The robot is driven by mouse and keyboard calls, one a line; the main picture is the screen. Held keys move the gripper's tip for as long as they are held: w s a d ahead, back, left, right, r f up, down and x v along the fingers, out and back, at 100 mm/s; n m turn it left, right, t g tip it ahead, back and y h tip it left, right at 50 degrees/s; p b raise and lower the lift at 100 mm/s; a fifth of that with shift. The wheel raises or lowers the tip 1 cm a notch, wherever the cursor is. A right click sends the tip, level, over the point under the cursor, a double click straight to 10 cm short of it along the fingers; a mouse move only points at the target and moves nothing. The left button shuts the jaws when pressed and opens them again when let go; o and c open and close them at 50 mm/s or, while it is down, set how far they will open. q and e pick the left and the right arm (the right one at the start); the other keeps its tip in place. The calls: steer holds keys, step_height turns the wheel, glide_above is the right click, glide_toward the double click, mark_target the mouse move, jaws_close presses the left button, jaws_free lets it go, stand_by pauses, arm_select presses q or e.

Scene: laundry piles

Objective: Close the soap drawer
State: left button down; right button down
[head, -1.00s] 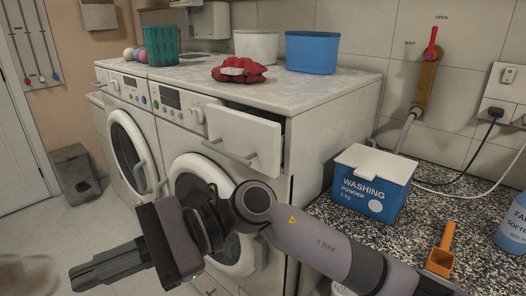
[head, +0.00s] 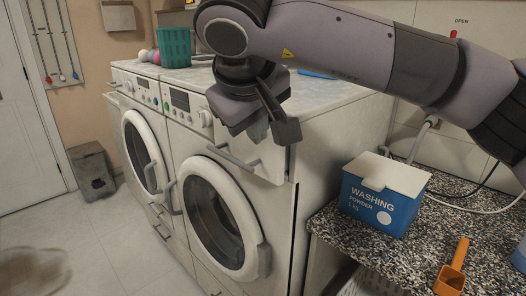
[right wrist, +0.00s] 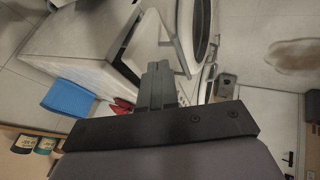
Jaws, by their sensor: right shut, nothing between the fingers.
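The soap drawer (head: 270,160) is a white front with a grey bar handle (head: 232,156), high on the right-hand washing machine (head: 320,170). It appears to stick out from the machine; my right gripper hides its upper part. In the right wrist view the drawer front (right wrist: 150,38) lies beyond the fingertips, with a dark gap beside it. My right gripper (head: 271,130) is shut and empty, pointing down in front of the drawer. Whether it touches the drawer I cannot tell. It also shows in the right wrist view (right wrist: 157,68). My left gripper is not in view.
A blue washing powder box (head: 378,205) and an orange scoop (head: 452,275) stand on the speckled counter (head: 335,225) at right. A green basket (head: 174,47) stands on the machines. A grey bin (head: 92,170) is on the floor. The floor before the machines looks mostly clear.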

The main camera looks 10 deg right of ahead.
arm_select(q)
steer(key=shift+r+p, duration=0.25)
steer(key=shift+p, duration=0.05)
arm_select(e)
steer(key=x, duration=1)
steer(key=shift+d, duration=0.1)
